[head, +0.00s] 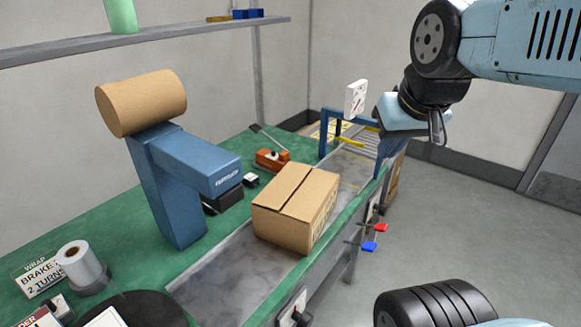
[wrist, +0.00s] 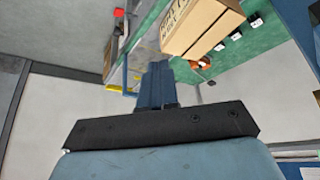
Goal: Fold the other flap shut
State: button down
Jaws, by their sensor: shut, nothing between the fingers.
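The cardboard box (head: 283,228) sits on the grey strip along the front of the green bench. Two top panels show in the head view, a left one (head: 284,184) and a right one (head: 305,196), with a thin dark gap between them. Both look about flat; I cannot tell if either is slightly raised. My gripper (head: 390,158) is right of and beyond the box, pointing down, apart from it. In the wrist view my gripper (wrist: 157,68) is shut and empty, and the box (wrist: 200,25) shows at the upper right. The box's far sides are hidden.
A blue stand with a brown roll (head: 148,101) rises left of the box. An orange tool (head: 271,160) lies behind it. A blue arch (head: 349,113) spans the strip near my gripper. A tape roll (head: 80,265) stands at front left.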

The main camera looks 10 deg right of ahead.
jog(key=shift+w, duration=0.15)
jog(key=m+g, duration=0.6)
jog(key=m, duration=0.1)
send_over(295, 184)
jog(key=a, duration=0.1)
notch_tip(295, 184, down, 8)
jog(key=shift+h, duration=0.3)
jog(key=f, duration=1.3)
jog(key=shift+d+f, duration=0.15)
jog(key=shift+d, duration=0.25)
